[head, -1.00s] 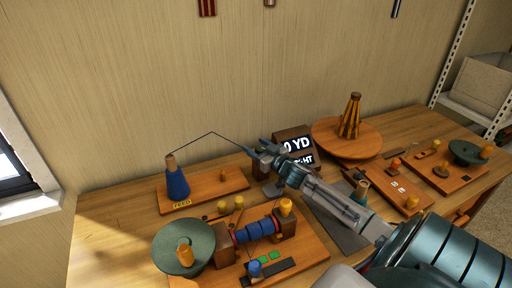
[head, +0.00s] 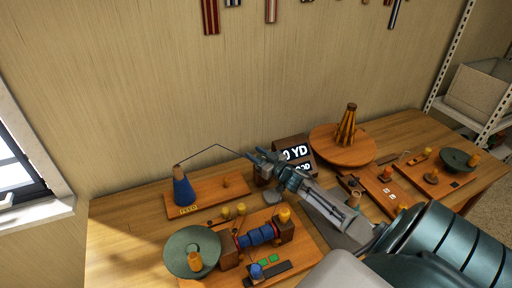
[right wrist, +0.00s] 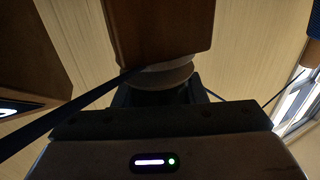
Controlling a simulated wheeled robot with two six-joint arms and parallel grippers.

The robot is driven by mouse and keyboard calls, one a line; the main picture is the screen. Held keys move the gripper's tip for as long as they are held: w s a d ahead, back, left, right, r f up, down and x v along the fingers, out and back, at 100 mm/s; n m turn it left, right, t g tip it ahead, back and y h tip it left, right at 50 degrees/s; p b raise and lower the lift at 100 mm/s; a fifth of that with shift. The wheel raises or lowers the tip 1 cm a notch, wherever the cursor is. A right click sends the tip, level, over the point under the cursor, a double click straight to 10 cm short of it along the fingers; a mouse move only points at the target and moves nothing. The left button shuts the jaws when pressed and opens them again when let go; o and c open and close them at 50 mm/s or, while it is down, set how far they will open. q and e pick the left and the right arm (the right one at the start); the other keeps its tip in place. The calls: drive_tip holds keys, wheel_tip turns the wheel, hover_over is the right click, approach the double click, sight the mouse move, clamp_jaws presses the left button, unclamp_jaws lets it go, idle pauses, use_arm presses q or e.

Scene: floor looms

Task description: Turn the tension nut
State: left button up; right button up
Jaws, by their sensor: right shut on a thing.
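My right gripper (head: 265,158) reaches in from the right to the wooden tension post (head: 263,180) beside the display. In the right wrist view, a wooden block (right wrist: 160,35) is at the top, with pale round discs (right wrist: 165,76) under it. The dark jaws (right wrist: 160,97) are shut around the round part there, which I take to be the tension nut; its shape is mostly hidden. A dark yarn (right wrist: 65,118) passes by the discs. The display (head: 296,153) reads "0 YD", with a second line partly covered by my arm. My left gripper is out of view.
A blue yarn cone (head: 184,190) stands on the feed board at left, its thread rising towards the post. A green wheel (head: 190,252) and blue spool (head: 255,237) are in front. A round wooden turntable (head: 343,150) and a board with pegs (head: 447,172) are at right.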

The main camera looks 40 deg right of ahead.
drive_tip(key=p, duration=0.1)
drive_tip(key=y+p, duration=0.1)
drive_tip(key=p, duration=0.1)
drive_tip(key=shift+s+d+r+n, duration=0.1)
drive_tip(key=shift+r+n, duration=0.2)
drive_tip(key=shift+r, duration=0.05)
drive_tip(key=shift+f+n+y, duration=0.3)
drive_tip(key=shift+f+y, duration=0.05)
drive_tip(key=shift+y, duration=0.15)
drive_tip(key=shift+f+y, duration=0.2)
drive_tip(key=shift+y, duration=0.2)
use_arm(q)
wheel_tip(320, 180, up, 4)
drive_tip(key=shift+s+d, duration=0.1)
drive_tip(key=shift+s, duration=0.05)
use_arm(e)
drive_tip(key=shift+s+a+f+n+g, duration=0.1)
drive_tip(key=shift+s+a+n+g, duration=0.1)
drive_tip(key=shift+n+g, duration=0.2)
drive_tip(key=o, duration=0.6)
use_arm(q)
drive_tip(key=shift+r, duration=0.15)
use_arm(e)
drive_tip(key=o, duration=0.4)
drive_tip(key=shift+s+d, duration=0.15)
